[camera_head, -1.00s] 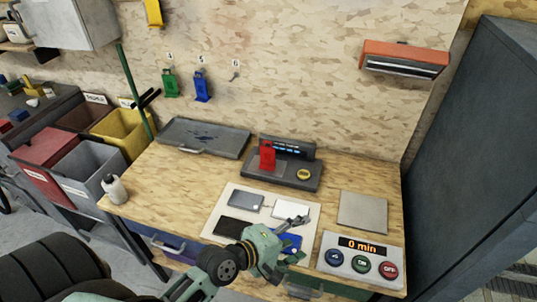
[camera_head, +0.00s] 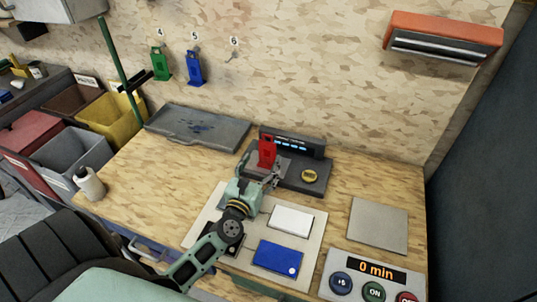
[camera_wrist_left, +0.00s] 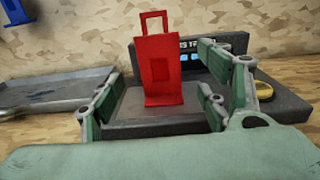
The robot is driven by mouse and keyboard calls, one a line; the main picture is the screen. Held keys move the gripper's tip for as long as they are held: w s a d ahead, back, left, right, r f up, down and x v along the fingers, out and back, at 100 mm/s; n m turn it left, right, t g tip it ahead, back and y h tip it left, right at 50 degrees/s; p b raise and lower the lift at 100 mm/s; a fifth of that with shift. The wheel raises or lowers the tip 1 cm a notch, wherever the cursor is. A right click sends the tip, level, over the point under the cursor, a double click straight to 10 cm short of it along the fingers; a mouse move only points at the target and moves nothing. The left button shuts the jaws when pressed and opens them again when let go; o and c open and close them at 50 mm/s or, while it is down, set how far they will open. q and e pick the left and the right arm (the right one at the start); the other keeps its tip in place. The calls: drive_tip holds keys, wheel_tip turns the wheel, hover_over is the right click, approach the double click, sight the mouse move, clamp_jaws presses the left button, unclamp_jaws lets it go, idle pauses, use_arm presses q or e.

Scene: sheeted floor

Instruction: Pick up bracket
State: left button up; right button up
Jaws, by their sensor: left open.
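The bracket is likely the red upright piece (camera_head: 267,151) with a loop at its top, standing on the dark grey station (camera_head: 312,189) at the back of the workbench. It also shows in the left wrist view (camera_wrist_left: 158,70), upright and ahead of the fingers. Similar green (camera_head: 158,62) and blue (camera_head: 193,68) brackets hang on the wall. My left gripper (camera_head: 270,178) is open and empty, just in front of the red bracket. In the left wrist view its fingers (camera_wrist_left: 160,112) are spread to either side of the bracket's lower part. My right gripper is not in view.
A white board with white (camera_head: 291,220) and blue (camera_head: 277,257) plates lies in front. A yellow round piece (camera_head: 310,176) sits on the station; a button panel (camera_head: 360,277) is front right.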

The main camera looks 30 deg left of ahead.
sight(267, 149)
use_arm(q)
drive_tip(key=p+x, duration=0.1)
drive_tip(key=x, duration=0.5)
drive_tip(key=shift+w+f, duration=0.15)
drive_tip(key=shift+w, duration=0.1)
drive_tip(key=shift+s, duration=0.1)
drive_tip(key=c, duration=1.7)
drive_tip(key=shift+o, duration=0.2)
drive_tip(key=shift+r+p, duration=0.35)
drive_tip(key=shift+r, duration=0.4)
wheel_tip(267, 149, up, 3)
drive_tip(key=shift+r+p, duration=0.15)
drive_tip(key=shift+p, duration=0.55)
drive_tip(key=d+r+p, duration=0.4)
drive_tip(key=d+r, duration=0.2)
drive_tip(key=d, duration=0.5)
drive_tip(key=shift+s+d+r, duration=0.2)
drive_tip(key=shift+d, duration=0.1)
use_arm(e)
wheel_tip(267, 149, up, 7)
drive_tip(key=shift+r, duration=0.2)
